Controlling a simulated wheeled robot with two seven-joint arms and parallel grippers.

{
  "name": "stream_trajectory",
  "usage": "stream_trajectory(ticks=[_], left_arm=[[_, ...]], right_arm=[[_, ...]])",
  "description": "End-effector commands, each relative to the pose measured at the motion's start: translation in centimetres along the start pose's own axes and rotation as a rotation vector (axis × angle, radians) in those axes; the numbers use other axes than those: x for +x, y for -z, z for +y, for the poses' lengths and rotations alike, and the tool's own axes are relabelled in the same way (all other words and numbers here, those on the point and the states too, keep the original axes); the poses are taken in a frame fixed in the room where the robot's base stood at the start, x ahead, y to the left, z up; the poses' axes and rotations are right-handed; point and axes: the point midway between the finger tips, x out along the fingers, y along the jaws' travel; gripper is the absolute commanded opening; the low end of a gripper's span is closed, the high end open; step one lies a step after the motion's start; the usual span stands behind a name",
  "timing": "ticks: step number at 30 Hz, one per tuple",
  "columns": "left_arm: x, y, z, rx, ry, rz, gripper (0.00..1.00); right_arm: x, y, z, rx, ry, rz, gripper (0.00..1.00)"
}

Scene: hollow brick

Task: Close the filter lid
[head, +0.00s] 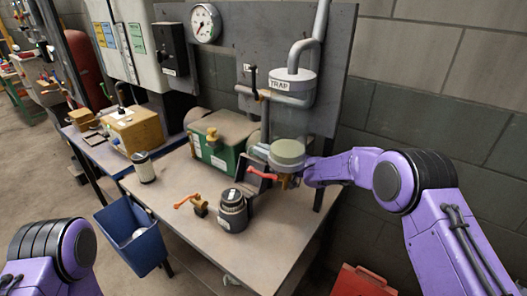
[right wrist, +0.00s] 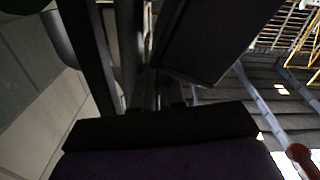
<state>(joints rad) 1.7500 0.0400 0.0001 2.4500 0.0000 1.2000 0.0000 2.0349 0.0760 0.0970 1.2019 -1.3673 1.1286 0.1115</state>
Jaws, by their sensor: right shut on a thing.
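The filter is a short round housing with a pale grey-green top (head: 287,152), below the pipework at the front of the dark panel. A dark tilted plate (head: 258,184), apparently the filter lid, shows just to the lower left of it. My right gripper (head: 286,180) reaches in from the right, just under the round top. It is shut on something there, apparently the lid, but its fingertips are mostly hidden. In the right wrist view a dark slab (right wrist: 222,38) fills the upper right, too dark to name. My left gripper is out of view.
A red-handled lever (head: 262,173) is close to my right gripper, and a second red-handled valve (head: 190,202) is on the bench (head: 270,245). A blue bin (head: 133,236) is left.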

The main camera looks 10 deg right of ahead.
Motion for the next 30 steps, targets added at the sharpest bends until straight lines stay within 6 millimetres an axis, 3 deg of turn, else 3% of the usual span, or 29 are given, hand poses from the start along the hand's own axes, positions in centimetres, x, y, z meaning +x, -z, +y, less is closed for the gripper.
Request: stream_trajectory(ticks=[20, 30], left_arm=[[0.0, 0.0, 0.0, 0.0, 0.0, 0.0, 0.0], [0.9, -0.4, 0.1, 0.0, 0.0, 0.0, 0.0]], right_arm=[[0.0, -0.2, -0.1, -0.001, 0.001, -0.004, 0.0], [0.0, 1.0, -1.6, -0.125, 0.002, -0.004, 0.0]])
